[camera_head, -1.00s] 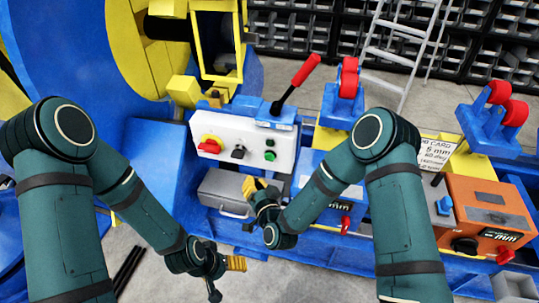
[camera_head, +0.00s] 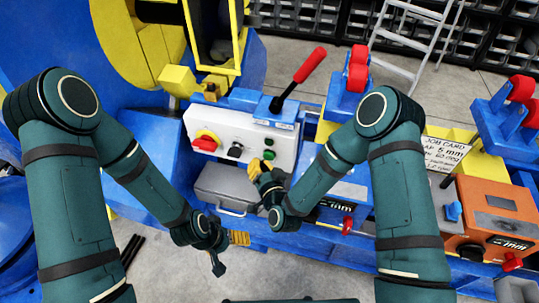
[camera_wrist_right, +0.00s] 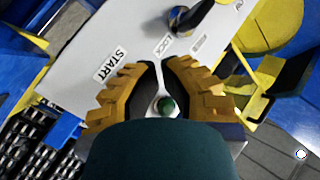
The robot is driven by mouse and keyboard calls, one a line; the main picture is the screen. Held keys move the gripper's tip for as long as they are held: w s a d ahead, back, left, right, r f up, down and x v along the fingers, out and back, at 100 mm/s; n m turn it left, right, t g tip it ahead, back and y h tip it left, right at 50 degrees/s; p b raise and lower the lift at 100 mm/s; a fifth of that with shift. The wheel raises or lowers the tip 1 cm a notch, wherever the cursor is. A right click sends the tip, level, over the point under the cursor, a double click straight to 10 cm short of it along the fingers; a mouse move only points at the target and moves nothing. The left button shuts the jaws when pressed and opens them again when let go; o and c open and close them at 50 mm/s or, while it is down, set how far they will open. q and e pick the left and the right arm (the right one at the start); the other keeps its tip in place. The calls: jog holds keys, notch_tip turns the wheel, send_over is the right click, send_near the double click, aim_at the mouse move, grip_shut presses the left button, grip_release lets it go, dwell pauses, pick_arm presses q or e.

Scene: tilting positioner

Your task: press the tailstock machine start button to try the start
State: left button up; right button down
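My right gripper (camera_head: 259,167) is just below the lower button in the head view. In the right wrist view its yellow fingers (camera_wrist_right: 161,68) stand apart with a narrow gap, holding nothing. A green button (camera_wrist_right: 166,105) shows between them; contact cannot be told. A START label (camera_wrist_right: 110,64) lies beside the left finger. My left gripper (camera_head: 222,240) is low, empty, its fingers apart.
A red-handled lever (camera_head: 300,78) rises behind the box. A grey case (camera_head: 228,186) sits below it. An orange unit (camera_head: 492,213) and a job card (camera_head: 446,157) are at the right. A ladder (camera_head: 412,38) and bin shelves stand behind. Open floor shows in front.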

jog(key=shift+w, duration=0.15)
dwell(1.3)
jog(key=shift+w+d, duration=0.1)
jog(key=shift+w, duration=0.25)
jog(key=shift+w+d+b, duration=0.15)
jog(key=shift+w+b, duration=0.25)
jog(key=shift+w, duration=0.05)
dwell(0.7)
jog(key=shift+s, duration=0.1)
jog(key=shift+s+a, duration=0.25)
jog(key=shift+s, duration=0.55)
jog(key=s, duration=0.1)
jog(key=s+a, duration=0.1)
jog(key=s, duration=0.2)
jog(key=shift+s+a, duration=0.3)
jog(key=shift+s, duration=0.05)
dwell(0.8)
